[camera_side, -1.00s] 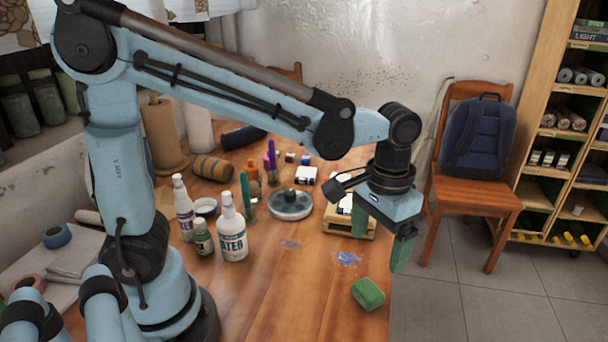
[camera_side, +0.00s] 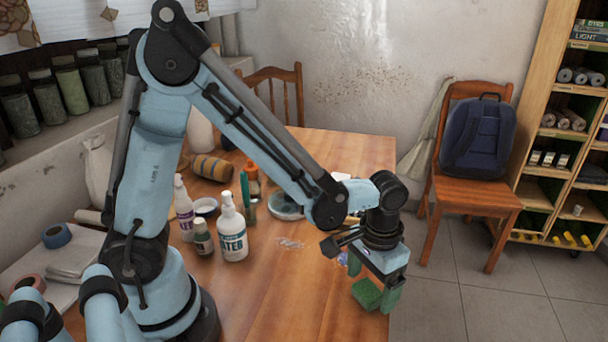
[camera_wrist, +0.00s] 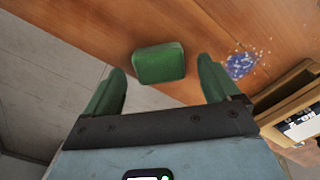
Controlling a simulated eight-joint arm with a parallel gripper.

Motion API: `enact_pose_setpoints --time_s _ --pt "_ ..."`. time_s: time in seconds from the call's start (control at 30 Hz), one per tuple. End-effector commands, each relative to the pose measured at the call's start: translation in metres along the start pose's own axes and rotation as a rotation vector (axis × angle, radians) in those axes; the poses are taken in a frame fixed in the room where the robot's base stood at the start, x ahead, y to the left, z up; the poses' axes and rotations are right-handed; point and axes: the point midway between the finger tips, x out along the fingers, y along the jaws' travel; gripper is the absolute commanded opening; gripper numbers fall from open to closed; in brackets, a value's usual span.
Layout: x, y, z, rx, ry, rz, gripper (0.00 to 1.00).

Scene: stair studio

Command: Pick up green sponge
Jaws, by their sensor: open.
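The green sponge (camera_side: 367,294) lies on the wooden table near its front right edge. It also shows in the wrist view (camera_wrist: 159,64), beyond and between the two green fingertips. My gripper (camera_side: 372,282) points down close above the sponge in the side view, with one finger hiding part of it. In the wrist view my gripper (camera_wrist: 162,84) is open, with a finger on either side and a gap to the sponge. I cannot tell whether a finger touches the sponge.
The table's edge (camera_wrist: 118,56) runs close to the sponge, with floor beyond. A blue paint spot (camera_wrist: 241,65) and a wooden box (camera_wrist: 290,100) lie to the right in the wrist view.

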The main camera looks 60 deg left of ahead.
Motion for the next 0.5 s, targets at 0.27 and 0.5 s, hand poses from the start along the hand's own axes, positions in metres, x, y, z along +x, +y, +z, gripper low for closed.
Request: enact_pose_setpoints --time_s 0.27,0.5 --pt "0.0098 0.0 0.0002 0.0 0.0 0.0 0.89" --pt "0.0095 0.0 0.0002 0.0 0.0 0.0 0.71"
